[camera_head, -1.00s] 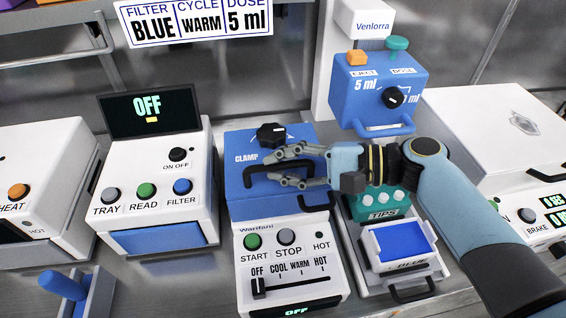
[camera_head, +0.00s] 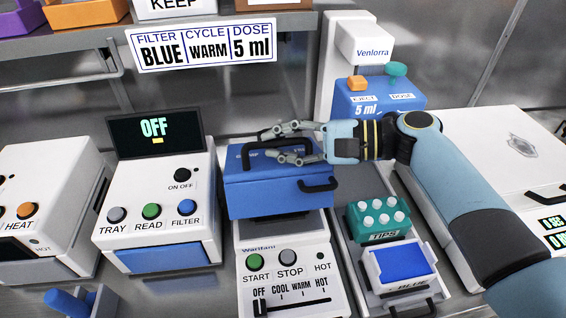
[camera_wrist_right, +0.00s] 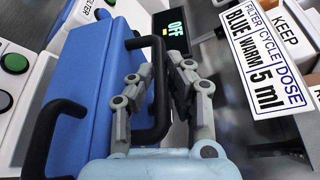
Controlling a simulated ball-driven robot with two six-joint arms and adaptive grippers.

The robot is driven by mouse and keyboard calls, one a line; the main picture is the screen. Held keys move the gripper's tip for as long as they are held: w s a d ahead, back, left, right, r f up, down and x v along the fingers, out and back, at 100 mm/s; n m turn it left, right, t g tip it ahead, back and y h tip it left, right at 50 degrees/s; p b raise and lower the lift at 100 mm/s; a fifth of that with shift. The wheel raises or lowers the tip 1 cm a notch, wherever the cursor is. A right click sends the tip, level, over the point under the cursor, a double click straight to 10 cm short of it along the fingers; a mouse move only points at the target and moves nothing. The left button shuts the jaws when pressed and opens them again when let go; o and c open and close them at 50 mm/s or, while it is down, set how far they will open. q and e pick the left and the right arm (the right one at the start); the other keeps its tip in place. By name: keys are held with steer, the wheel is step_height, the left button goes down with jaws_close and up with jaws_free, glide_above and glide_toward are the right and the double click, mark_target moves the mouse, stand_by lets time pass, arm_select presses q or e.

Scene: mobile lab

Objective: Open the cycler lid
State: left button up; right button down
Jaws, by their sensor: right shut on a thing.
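The cycler (camera_head: 315,245) is a white box marked Warifani, with a blue lid (camera_head: 280,198). The lid stands partly raised, with a dark gap under its front edge. A black bar handle (camera_head: 249,158) is on top of the lid, and a second black handle (camera_head: 320,187) is on its front. My right gripper (camera_head: 275,145) is shut on the top handle, reaching in from the right. The wrist view shows the top handle (camera_wrist_right: 160,95) between the fingers and the blue lid (camera_wrist_right: 85,85) beside it. The clamp label is largely covered. My left gripper is out of view.
A white reader (camera_head: 205,230) with an OFF screen stands left of the cycler. A teal tip rack (camera_head: 357,222) and a blue-topped tray (camera_head: 372,258) stand close on the right. The blue dosing unit (camera_head: 350,95) is behind my right arm.

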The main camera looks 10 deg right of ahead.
steer(key=shift+w+r+b, duration=0.1)
steer(key=shift+w+r, duration=0.25)
steer(key=shift+w, duration=0.35)
steer(key=shift+w+r+b, duration=0.1)
steer(key=shift+w+r, duration=0.3)
steer(key=shift+w, duration=0.3)
steer(key=shift+w+r+b, duration=0.1)
steer(key=shift+w+r, duration=0.25)
steer(key=shift+w, duration=0.35)
steer(key=c, duration=1.3)
jaws_free()
steer(key=shift+c, duration=0.2)
steer(key=shift+d, duration=0.1)
steer(key=v, duration=1.2)
